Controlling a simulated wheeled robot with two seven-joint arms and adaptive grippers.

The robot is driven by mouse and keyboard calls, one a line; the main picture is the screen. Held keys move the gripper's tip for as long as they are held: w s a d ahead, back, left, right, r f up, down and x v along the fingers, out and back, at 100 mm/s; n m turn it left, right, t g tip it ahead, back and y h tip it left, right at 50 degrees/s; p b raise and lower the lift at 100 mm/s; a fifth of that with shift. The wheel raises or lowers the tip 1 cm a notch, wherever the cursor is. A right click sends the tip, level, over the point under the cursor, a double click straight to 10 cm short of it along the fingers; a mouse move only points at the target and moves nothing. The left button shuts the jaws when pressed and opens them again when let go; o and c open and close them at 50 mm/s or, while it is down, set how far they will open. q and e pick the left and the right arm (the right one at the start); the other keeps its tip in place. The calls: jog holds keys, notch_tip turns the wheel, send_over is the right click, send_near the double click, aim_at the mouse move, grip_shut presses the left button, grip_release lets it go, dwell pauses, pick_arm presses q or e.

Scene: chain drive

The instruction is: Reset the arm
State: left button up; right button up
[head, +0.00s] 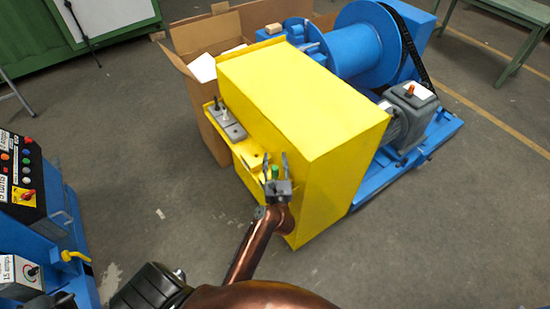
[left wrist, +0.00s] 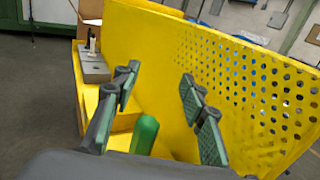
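My left gripper (head: 275,161) is at the near face of the yellow guard box (head: 305,95), at the end of my copper-coloured arm. In the left wrist view the two fingers of my left gripper (left wrist: 160,88) stand well apart, with nothing clamped between them. A green rounded cylinder (left wrist: 145,134) shows low between the fingers, apart from both pads; what it is fixed to is hidden. A perforated yellow panel (left wrist: 250,85) rises close beyond the right finger. My right gripper is not in view.
A grey block with upright pins (head: 226,122) sits on the yellow shelf. A cardboard box (head: 205,45) stands behind it. A blue drum machine (head: 355,40) with a grey motor (head: 410,110) is beyond. A blue control console (head: 30,190) stands left. Floor between is clear.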

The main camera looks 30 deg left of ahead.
pick_arm(q)
jog(key=shift+r, duration=0.85)
